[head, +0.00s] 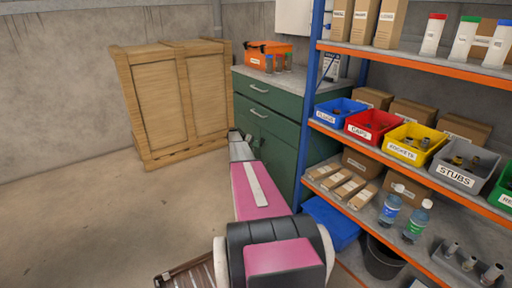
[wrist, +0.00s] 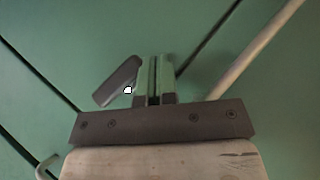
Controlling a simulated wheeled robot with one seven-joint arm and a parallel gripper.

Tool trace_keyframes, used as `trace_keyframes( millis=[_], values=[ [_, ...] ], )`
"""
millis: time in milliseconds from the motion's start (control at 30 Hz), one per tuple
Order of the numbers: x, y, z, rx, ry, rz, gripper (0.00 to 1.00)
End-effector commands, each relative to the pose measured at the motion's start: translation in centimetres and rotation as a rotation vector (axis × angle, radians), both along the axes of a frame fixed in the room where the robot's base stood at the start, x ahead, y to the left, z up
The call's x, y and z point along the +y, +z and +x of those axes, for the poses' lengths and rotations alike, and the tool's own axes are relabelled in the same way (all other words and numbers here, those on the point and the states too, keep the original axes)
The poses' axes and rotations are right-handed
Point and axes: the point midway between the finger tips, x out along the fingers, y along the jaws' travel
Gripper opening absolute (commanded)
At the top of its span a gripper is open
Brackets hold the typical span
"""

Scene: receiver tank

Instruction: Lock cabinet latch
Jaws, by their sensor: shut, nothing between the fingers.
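The green cabinet (head: 282,148) stands against the back wall, with drawers and pale handles on its front. My gripper (head: 240,138) reaches to its front in the head view. In the wrist view my gripper (wrist: 155,80) is shut and empty, its fingers together in front of the green panel (wrist: 60,50). A dark grey tilted lever (wrist: 118,82), which looks like the latch, lies just left of the fingers. The latch is too small to make out in the head view.
A blue-framed shelf rack (head: 310,100) with labelled bins stands close to the right of my arm. A blue bin (head: 333,222) is at its foot. A wooden crate (head: 175,100) stands left of the cabinet. The floor at left (head: 80,220) is clear.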

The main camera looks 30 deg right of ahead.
Motion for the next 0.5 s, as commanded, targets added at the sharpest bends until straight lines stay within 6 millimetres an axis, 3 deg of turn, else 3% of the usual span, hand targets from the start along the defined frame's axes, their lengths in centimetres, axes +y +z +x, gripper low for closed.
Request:
trace_keyframes(
  millis=[267,500],
  values=[
    [2.0,1.2,1.2,-0.001,0.001,0.000,0.00],
    [5.3,3.5,3.3,-0.001,0.002,0.000,0.00]
  ],
)
